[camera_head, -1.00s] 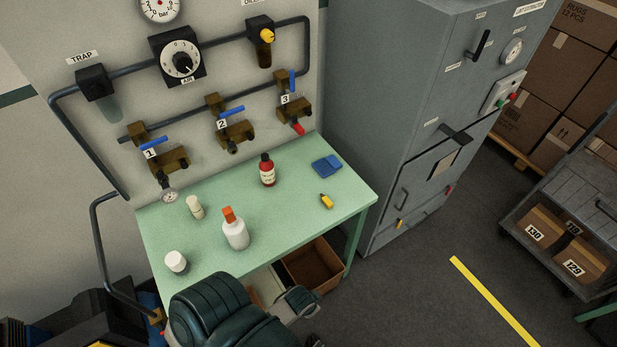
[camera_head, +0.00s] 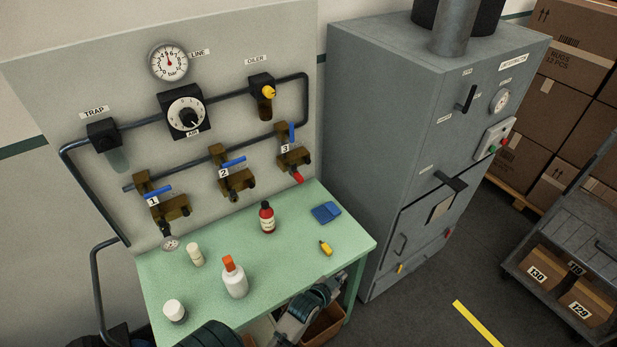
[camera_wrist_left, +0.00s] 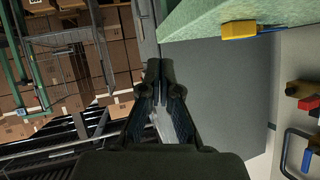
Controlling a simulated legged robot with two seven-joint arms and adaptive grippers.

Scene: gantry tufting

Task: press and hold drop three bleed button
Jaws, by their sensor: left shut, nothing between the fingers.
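Drop three, a brass valve assembly (camera_head: 293,158) with a "3" label, is the rightmost of the drops on the wall panel. Its blue lever (camera_head: 292,132) stands upright, and a red button-like part (camera_head: 298,176) sits at its lower end. A red part (camera_wrist_left: 300,89) beside brass shows at the right edge of the left wrist view. My left gripper (camera_head: 337,280) is at the bench's front right edge, below and apart from drop three. Its fingers (camera_wrist_left: 162,70) are shut and empty. My right gripper is not in view.
A tall grey cabinet (camera_head: 375,130) stands right of the bench.

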